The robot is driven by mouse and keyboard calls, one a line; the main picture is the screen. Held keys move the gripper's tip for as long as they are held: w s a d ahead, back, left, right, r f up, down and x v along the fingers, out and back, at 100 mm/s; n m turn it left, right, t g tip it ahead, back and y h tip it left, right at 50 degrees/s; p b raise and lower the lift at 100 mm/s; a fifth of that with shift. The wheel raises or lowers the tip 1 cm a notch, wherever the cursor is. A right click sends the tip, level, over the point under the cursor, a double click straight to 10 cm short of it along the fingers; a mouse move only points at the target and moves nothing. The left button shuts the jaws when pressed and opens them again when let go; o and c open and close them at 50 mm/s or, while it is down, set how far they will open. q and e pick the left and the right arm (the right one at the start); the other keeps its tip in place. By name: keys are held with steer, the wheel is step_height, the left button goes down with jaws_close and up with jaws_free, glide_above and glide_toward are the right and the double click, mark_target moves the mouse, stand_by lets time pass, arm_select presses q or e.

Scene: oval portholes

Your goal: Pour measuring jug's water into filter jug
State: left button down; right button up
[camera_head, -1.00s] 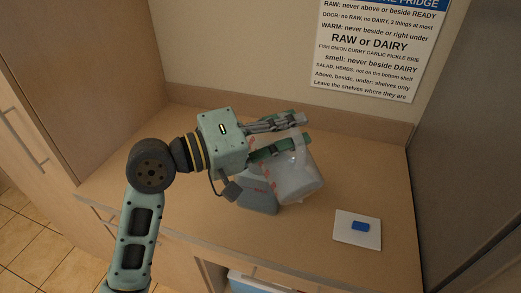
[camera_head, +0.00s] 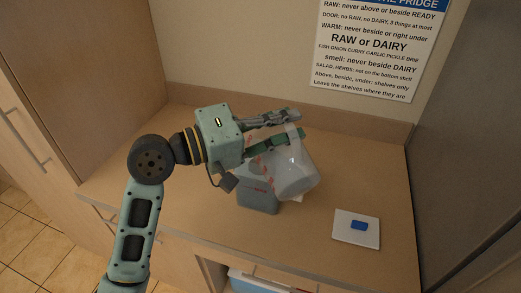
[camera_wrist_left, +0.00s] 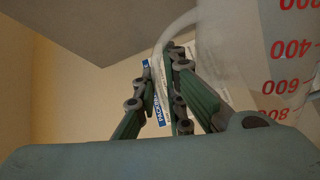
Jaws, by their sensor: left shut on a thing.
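The measuring jug (camera_head: 297,176) is clear, with red marks, and is tilted with its mouth towards the left. My left gripper (camera_head: 300,126) is shut on its handle and holds it over the right part of the filter jug. In the left wrist view the measuring jug (camera_wrist_left: 275,60) fills the upper right with red numbers, its handle between my fingers (camera_wrist_left: 172,75). The filter jug (camera_head: 258,197) is a grey-blue container standing upright on the counter, its top partly hidden by the measuring jug and my gripper. I cannot make out the water or any stream. My right gripper is not in view.
A white board (camera_head: 345,239) with a blue block (camera_head: 359,225) on it lies to the right on the wooden counter (camera_head: 385,180). A wall with a printed sign (camera_head: 367,50) stands behind. The counter's left part is clear. A tall grey panel (camera_head: 470,150) stands at right.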

mark_target(290, 136)
arm_select(q)
steer(key=shift+w+a+n+p, duration=0.3)
steer(key=shift+w, duration=0.3)
